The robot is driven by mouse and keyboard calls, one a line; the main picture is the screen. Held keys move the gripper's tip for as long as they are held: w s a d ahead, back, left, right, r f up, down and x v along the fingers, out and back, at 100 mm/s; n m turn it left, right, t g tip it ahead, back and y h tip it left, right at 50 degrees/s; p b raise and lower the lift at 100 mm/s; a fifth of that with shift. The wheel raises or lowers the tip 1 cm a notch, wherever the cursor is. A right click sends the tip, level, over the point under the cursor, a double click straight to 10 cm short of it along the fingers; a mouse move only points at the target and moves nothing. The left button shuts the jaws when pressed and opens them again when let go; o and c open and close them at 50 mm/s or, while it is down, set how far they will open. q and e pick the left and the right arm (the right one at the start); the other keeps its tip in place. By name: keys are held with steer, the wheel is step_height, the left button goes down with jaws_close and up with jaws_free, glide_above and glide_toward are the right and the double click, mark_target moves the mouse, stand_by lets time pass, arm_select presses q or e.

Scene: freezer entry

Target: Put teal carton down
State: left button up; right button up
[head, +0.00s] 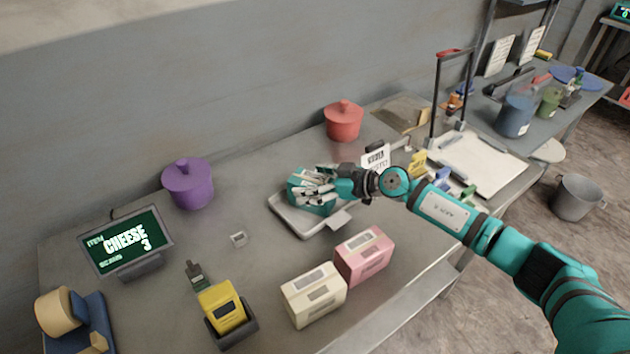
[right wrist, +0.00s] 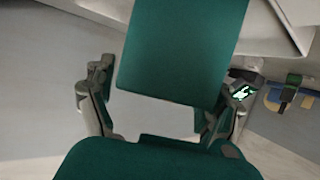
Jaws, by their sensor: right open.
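The teal carton (head: 298,190) stands on the grey metal tray of a scale (head: 298,222) in the middle of the counter in the head view. My right gripper (head: 312,190) is at the carton, its fingers around the near side of it. In the right wrist view the carton (right wrist: 182,50) fills the upper middle, and the open fingers of my right gripper (right wrist: 158,98) lie to its left and right. A gap shows between the left finger and the carton. The right finger is close to it; contact there is unclear. My left gripper is not in view.
A pink carton (head: 364,256) and a cream carton (head: 314,295) stand in front of the tray. A red pot (head: 344,121) stands behind. Counter left of the tray is mostly clear.

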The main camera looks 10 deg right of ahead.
steer(key=shift+r, duration=0.2)
steer(key=v, duration=1.2)
steer(key=shift+b, duration=0.4)
